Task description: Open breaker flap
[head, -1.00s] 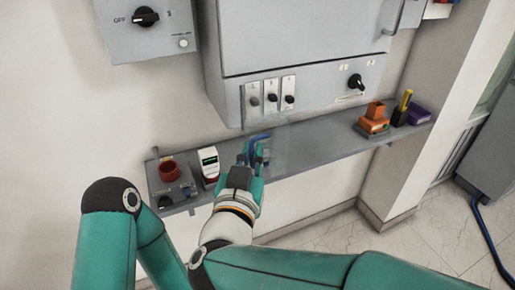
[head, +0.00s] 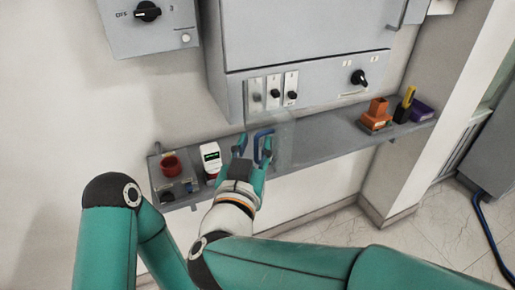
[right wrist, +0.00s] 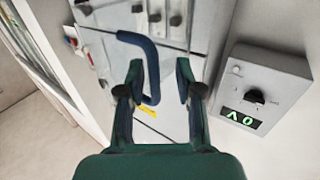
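The breaker flap (head: 284,140) is a clear panel with a blue bar handle (head: 263,146), in front of the lower cabinet and the shelf in the head view. The panel stands out from the cabinet, below the small breaker switches. My right gripper (head: 253,147) is open, with its fingers spread at the handle. In the right wrist view the blue handle (right wrist: 151,70) lies between the open fingers of my right gripper (right wrist: 159,72), with space to the right finger. Contact with the left finger cannot be told. My left gripper is not in view.
The grey cabinet (head: 310,40) carries several breaker switches (head: 274,93) and a black rotary knob (head: 358,77). A shelf (head: 325,132) holds a red button box (head: 171,168), a white device (head: 211,158) and an orange part (head: 377,112). A switch box (head: 150,30) hangs upper left.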

